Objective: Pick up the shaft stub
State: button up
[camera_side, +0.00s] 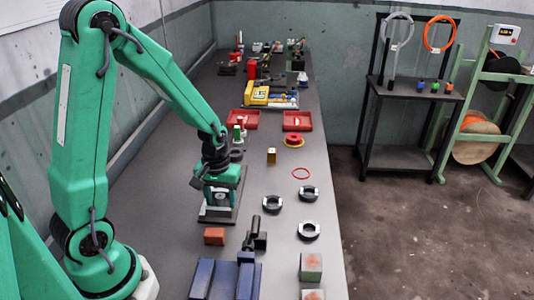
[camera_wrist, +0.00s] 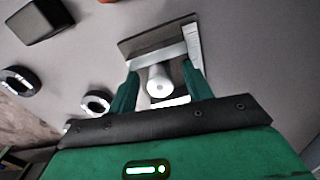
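The shaft stub (camera_wrist: 159,82) shows in the wrist view as a pale grey cylinder with a small centre mark on its end face. It lies between the two green fingers of my gripper (camera_wrist: 160,68), with a gap on each side. My gripper is open and around the stub, not closed on it. A dark plate (camera_wrist: 135,45) with a pale bar is behind the stub. In the side view my gripper (camera_side: 217,196) is low over the grey plate (camera_side: 208,216); the stub cannot be made out clearly there, as the gripper covers it.
Black-and-white rings (camera_side: 309,230) lie right of the plate. A reddish block (camera_side: 214,236) and a black part (camera_side: 256,240) are in front, with a blue fixture (camera_side: 202,279) nearer. Red trays (camera_side: 297,121) and a brass block (camera_side: 271,156) stand behind.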

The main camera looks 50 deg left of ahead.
aim_at(221, 197)
grip_shut()
jog(key=shift+r, duration=0.15)
jog(key=shift+r, duration=0.8)
jog(key=r, duration=0.2)
jog(key=shift+s+d+r, duration=0.1)
jog(key=shift+d+r, duration=0.25)
jog(key=shift+d, duration=0.05)
jog(key=s+d+r, duration=0.3)
jog(key=d+r, duration=0.3)
jog(key=d, duration=0.4)
jog(key=shift+s+d+r, duration=0.15)
jog(key=shift+s+r, duration=0.05)
jog(key=shift+s, duration=0.1)
